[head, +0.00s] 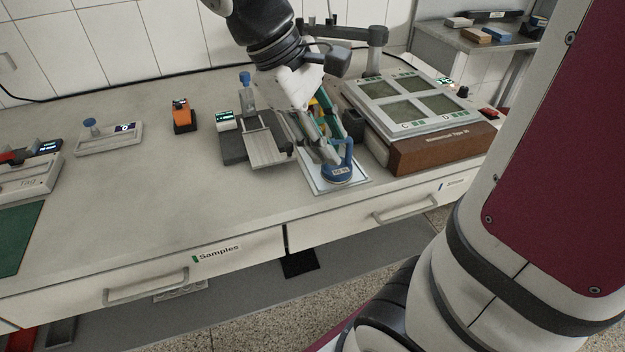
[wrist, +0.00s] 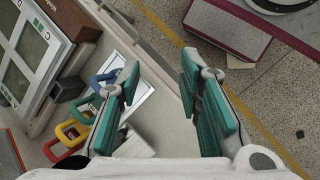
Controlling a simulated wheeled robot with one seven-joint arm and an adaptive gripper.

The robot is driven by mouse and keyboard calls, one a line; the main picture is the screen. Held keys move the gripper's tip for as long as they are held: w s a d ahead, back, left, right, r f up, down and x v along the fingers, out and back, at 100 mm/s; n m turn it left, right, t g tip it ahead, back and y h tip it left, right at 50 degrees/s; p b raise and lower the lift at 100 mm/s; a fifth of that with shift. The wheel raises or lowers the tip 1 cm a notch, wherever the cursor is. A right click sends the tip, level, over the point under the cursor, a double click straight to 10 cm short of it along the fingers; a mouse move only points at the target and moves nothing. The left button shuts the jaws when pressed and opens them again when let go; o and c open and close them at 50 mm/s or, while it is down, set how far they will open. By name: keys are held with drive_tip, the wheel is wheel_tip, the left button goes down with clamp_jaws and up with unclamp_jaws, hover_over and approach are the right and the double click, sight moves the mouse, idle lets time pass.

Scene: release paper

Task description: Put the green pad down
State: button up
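In the wrist view a green handle (wrist: 84,110) stands between a blue handle and a yellow handle, left of my gripper (wrist: 158,78). I take it to be the green pad; its base is largely hidden. My gripper has teal-lined fingers, spread wide with nothing between them. In the head view my gripper (head: 330,150) reaches down over a white sheet or tray (head: 352,184). A blue pad (head: 338,172) with an upright handle sits on it, close to the fingers. The fingers hide most of the other pads there.
A yellow handle (wrist: 70,130) and a red handle (wrist: 55,151) stand beside the green one. A brown-sided device (head: 440,147) with four panels is to the right. A grey-topped instrument (head: 262,148) is to the left. The bench front edge is close by.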

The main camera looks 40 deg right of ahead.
drive_tip(key=s+a+m+t+y, duration=0.4)
drive_tip(key=s+a, duration=0.3)
drive_tip(key=s, duration=0.3)
drive_tip(key=shift+a+m+t, duration=0.2)
drive_tip(key=shift+m+t, duration=0.3)
drive_tip(key=shift+t, duration=0.2)
drive_tip(key=shift+s, duration=0.1)
wheel_tip(320, 180, up, 7)
drive_tip(key=t+p, duration=0.1)
drive_tip(key=p, duration=0.5)
drive_tip(key=shift+r+t, duration=0.15)
drive_tip(key=shift+t, duration=0.15)
drive_tip(key=shift+d, duration=0.15)
